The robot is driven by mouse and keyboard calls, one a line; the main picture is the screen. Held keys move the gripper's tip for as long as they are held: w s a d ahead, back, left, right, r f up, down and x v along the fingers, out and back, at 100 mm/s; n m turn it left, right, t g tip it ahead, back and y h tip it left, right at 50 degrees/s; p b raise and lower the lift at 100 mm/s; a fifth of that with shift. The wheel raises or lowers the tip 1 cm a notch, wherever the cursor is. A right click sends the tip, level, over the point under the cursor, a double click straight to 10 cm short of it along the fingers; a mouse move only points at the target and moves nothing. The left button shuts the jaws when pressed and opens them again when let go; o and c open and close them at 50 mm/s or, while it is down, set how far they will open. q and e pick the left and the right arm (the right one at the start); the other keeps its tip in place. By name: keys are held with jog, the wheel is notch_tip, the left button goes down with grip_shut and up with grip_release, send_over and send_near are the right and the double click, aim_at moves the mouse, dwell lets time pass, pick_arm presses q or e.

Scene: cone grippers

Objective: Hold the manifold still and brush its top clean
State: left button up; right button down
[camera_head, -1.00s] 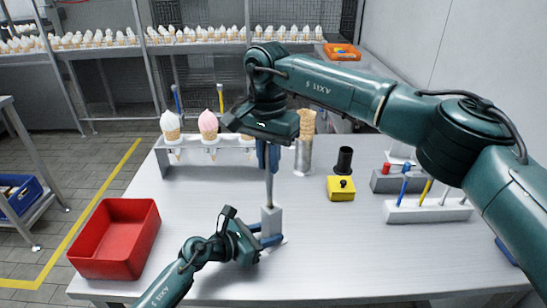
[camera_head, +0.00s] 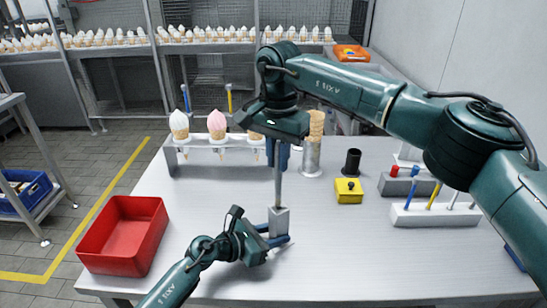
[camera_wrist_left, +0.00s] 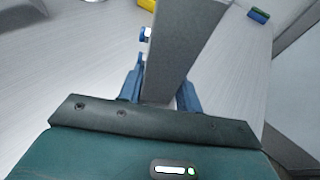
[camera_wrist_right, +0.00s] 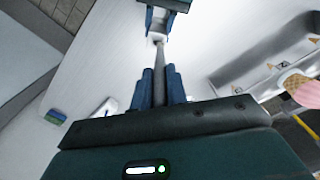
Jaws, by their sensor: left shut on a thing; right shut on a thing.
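The manifold (camera_head: 279,222) is a small pale grey block standing upright near the front middle of the table. My left gripper (camera_head: 276,240) is shut on it low down; the left wrist view shows the grey block (camera_wrist_left: 182,45) between the blue fingers. My right gripper (camera_head: 279,158) is above the manifold, shut on a brush with a thin grey shaft (camera_head: 278,188). The shaft (camera_wrist_right: 160,65) hangs nearly upright, its lower end at the manifold's top. The bristles cannot be made out, nor whether they touch. The brush's upper part is hidden by the right gripper.
A red bin (camera_head: 124,235) stands at the table's left. A cone rack (camera_head: 205,145) stands at the back left. A yellow box (camera_head: 348,191), a black cup (camera_head: 351,162) and a white tool holder (camera_head: 436,214) stand to the right.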

jog(key=shift+w+d, duration=0.25)
jog(key=shift+d, duration=0.15)
jog(key=shift+s+a, duration=0.1)
jog(key=shift+a, duration=0.1)
jog(key=shift+s+a, duration=0.6)
jog(key=shift+a, duration=0.2)
jog(key=shift+w+d, duration=0.15)
jog(key=shift+w+d, duration=0.5)
jog(key=shift+d, duration=0.3)
jog(key=shift+s+a, duration=0.1)
jog(key=shift+a, duration=0.05)
jog(key=shift+s+a, duration=0.55)
jog(key=shift+a, duration=0.25)
jog(key=shift+f, duration=0.1)
jog(key=shift+d, duration=0.1)
